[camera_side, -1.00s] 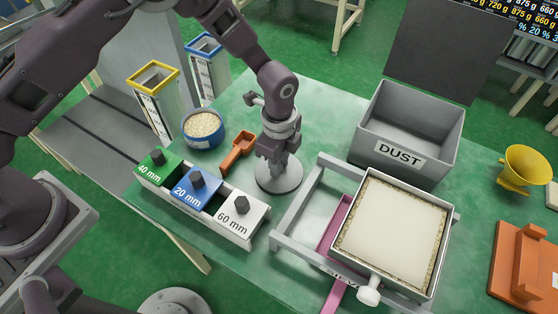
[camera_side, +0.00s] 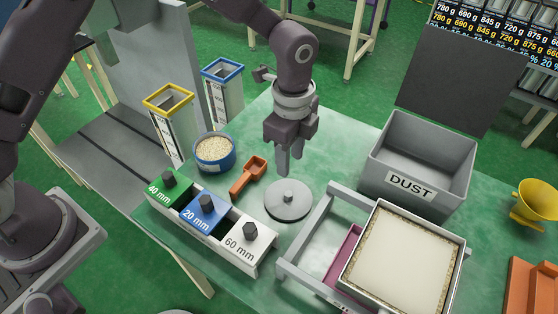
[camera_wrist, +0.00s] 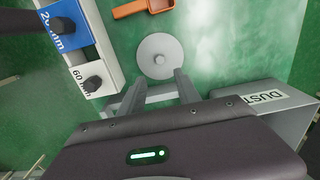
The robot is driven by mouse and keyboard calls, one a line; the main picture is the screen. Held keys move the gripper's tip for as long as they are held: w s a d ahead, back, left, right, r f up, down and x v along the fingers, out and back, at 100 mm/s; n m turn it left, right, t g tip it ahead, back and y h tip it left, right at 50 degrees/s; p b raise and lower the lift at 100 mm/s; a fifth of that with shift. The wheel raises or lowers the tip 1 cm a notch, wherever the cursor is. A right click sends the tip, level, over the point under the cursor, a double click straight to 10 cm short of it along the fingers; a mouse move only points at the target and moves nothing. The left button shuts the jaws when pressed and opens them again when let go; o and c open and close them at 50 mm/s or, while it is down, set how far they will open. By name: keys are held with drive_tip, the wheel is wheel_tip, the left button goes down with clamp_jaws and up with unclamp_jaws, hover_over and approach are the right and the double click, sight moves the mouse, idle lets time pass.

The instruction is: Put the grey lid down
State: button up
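The grey lid (camera_side: 287,207), a round disc with a small knob in the middle, lies flat on the green table. It also shows in the wrist view (camera_wrist: 150,65). My gripper (camera_side: 290,168) hangs above and slightly behind the lid, clear of its knob. In the wrist view my gripper's two fingers (camera_wrist: 158,85) stand apart with nothing between them, so it is open and empty.
An orange scoop (camera_side: 249,176) and a blue bowl of grain (camera_side: 213,150) lie left of the lid. A rack with 40, 20 and 60 mm blocks (camera_side: 212,233) is front left. A grey sieve frame (camera_side: 313,225) is close on the right, the DUST bin (camera_side: 418,165) behind it.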

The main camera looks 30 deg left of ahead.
drive_tip(key=shift+r, duration=0.2)
drive_tip(key=s+a+r+n+t, duration=0.1)
drive_tip(key=s+a+r+n, duration=0.3)
drive_tip(key=r, duration=0.5)
drive_tip(key=s+a+r+n+t, duration=0.1)
drive_tip(key=s+a+r+n, duration=0.2)
drive_tip(key=a+r, duration=0.45)
drive_tip(key=s+a+r+n+t, duration=0.1)
drive_tip(key=s+a+r+n, duration=0.1)
drive_tip(key=s+n, duration=0.3)
drive_tip(key=s+a+r+n+t, duration=0.2)
drive_tip(key=s+a+n, duration=0.3)
drive_tip(key=s, duration=0.7)
drive_tip(key=shift+s+a+n+t, duration=0.2)
drive_tip(key=shift+n+t, duration=0.1)
drive_tip(key=shift+n, duration=0.2)
